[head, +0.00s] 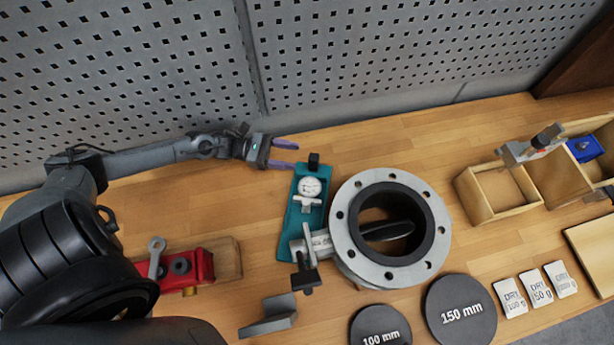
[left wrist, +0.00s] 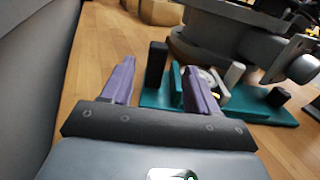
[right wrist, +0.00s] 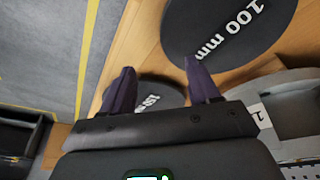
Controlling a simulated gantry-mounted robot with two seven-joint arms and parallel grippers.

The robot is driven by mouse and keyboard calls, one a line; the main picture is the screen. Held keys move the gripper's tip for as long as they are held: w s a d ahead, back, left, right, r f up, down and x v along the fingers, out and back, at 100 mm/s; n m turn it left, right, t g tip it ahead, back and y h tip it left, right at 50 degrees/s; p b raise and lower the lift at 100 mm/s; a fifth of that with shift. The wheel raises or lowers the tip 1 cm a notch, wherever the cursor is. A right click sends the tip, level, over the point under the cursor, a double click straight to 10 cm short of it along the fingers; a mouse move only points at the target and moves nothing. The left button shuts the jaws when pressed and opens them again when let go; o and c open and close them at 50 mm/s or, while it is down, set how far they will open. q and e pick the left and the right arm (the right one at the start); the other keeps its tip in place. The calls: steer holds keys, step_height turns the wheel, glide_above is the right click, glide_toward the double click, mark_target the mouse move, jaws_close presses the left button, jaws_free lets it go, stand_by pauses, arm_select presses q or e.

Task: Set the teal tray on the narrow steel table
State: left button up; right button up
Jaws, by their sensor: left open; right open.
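The teal tray (head: 293,225) lies on the wooden bench, left of a grey flanged valve body (head: 437,215). A round white dial gauge (head: 311,187) and a grey metal fitting (head: 318,243) are on it. A black post (head: 314,160) stands at its far end. My left gripper (head: 292,155) is open and empty beside that end. In the left wrist view, the tray (left wrist: 160,97) shows beyond the fingers, with one finger overlapping it; contact cannot be told. My right gripper (right wrist: 160,66) is open near the black discs. I cannot identify the narrow steel table.
A red vise-like block (head: 190,270) sits left of the tray and a grey angled bracket (head: 268,318) in front. Black discs, the 100 mm (head: 380,328) and 150 mm (head: 461,311), lie at the front. Wooden boxes (head: 475,200) stand right. A pegboard wall (head: 400,45) bounds the back.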

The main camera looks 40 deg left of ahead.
mark_target(316, 157)
arm_select(q)
steer(key=x, duration=0.3)
steer(key=shift+w+d, duration=0.15)
steer(key=shift+d, duration=0.25)
steer(key=shift+r+x, duration=0.15)
steer(key=shift+x, duration=1)
steer(key=shift+r+x, duration=0.15)
steer(key=shift+x, duration=0.95)
steer(key=shift+w+d, duration=0.4)
steer(key=shift+w, duration=0.15)
jaws_close()
